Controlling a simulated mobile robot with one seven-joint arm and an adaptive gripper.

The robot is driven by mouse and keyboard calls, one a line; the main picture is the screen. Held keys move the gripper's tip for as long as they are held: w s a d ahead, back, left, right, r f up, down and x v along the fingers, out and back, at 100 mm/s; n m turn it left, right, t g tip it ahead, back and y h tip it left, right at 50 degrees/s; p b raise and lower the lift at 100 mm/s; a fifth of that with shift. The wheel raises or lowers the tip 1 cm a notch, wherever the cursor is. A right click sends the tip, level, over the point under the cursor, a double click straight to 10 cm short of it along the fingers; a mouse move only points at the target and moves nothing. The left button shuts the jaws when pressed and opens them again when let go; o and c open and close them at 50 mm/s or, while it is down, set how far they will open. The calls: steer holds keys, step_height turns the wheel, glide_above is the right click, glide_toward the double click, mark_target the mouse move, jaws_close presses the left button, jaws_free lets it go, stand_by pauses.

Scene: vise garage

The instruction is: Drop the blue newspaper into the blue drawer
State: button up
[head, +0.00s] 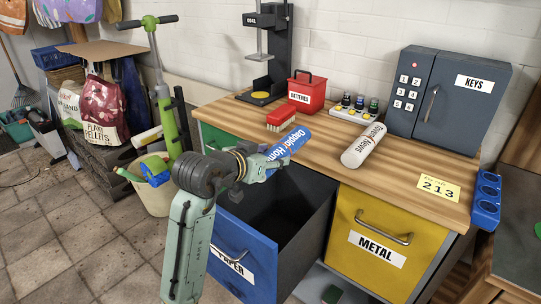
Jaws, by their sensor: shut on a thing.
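The blue newspaper (287,143) is a rolled blue cylinder with white lettering. My gripper (272,163) is shut on its lower part and holds it tilted, up and to the right. In the picture the roll overlaps the bench's front edge, above the back of the open drawer; its exact height is hard to tell. The blue drawer (262,262) is pulled out, with a dark, empty-looking interior and a white label on its front. My arm hides the drawer's left part and some of the label.
A white rolled newspaper (363,146) and a red brush (281,118) lie on the wooden bench (325,155). The yellow METAL drawer (382,243) is shut, right of the blue one. A grey key safe (445,98) stands behind. A bin (153,195) stands left of my arm.

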step_height(320, 180, down, 2)
steer(key=shift+f+b, duration=0.2)
steer(key=shift+b, duration=0.4)
steer(key=o, duration=1.4)
